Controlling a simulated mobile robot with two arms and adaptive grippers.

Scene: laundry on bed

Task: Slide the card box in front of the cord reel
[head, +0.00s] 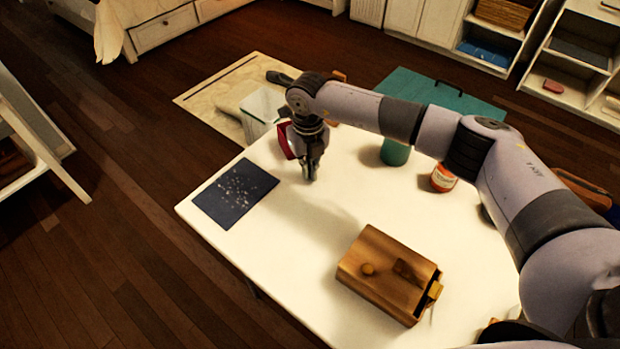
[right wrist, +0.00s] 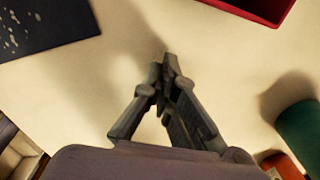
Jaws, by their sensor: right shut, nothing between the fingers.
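My right gripper (head: 311,177) points down over the far left part of the white table. Its fingers are shut and empty; they also show in the right wrist view (right wrist: 166,65). A red box (head: 286,140) stands just behind it, partly hidden by the gripper; its edge shows in the right wrist view (right wrist: 262,10). I cannot tell for sure which is the card box. I cannot pick out a cord reel; my arm hides part of the table. My left gripper is not in view.
A dark blue speckled sheet (head: 236,193) lies at the table's left corner. A teal cylinder (head: 395,152) and an orange jar (head: 443,179) stand at the back right, beside my arm. The white table top (head: 300,235) is clear between the sheet and the wooden box.

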